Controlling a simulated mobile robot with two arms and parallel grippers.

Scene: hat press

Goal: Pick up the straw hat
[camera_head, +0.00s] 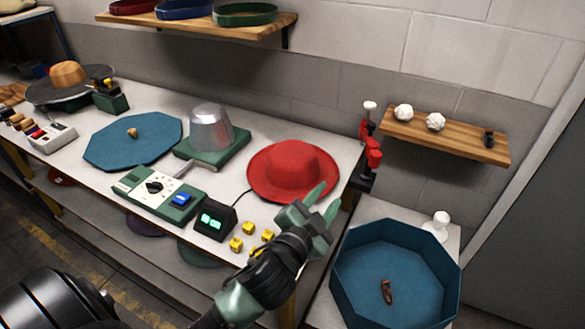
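No hat with a clear straw weave shows. At the far left of the table, an orange-brown dome (68,72) sits on a wide dark disc (70,87); I cannot tell whether this is the straw hat. A red brimmed hat (293,168) lies crown up near the table's right end. My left gripper (328,198) is in front of the red hat's right side, its fingers apart and nothing seen between them. It overlaps the hat's lower edge in the view; I cannot tell if they touch. My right gripper is not in view.
A metal dome on a green press base (212,143), a blue octagonal board (133,142), a control box (158,193), a green-lit display (214,222) and yellow cubes (236,244) occupy the table (235,187). A blue octagonal tub (372,300) stands right. Shelves (440,137) hang behind.

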